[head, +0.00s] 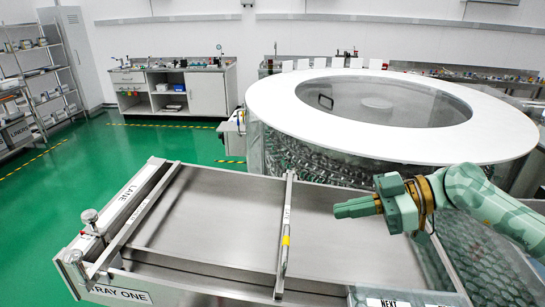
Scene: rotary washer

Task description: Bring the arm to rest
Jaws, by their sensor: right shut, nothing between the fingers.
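My right arm comes in from the right edge in the head view. Its green gripper (355,208) is shut and empty, pointing left above the right part of the steel tray table (215,215). A gap to the table surface seems to show, but its height is hard to judge. My left gripper is not in view.
The rotary washer, with a white ring top (285,108) and a clear lid (375,102), stands behind the table. A divider bar (287,220) with a yellow mark crosses the table. Metal fittings (90,222) stand at its left end. Green floor (90,170) is free at left.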

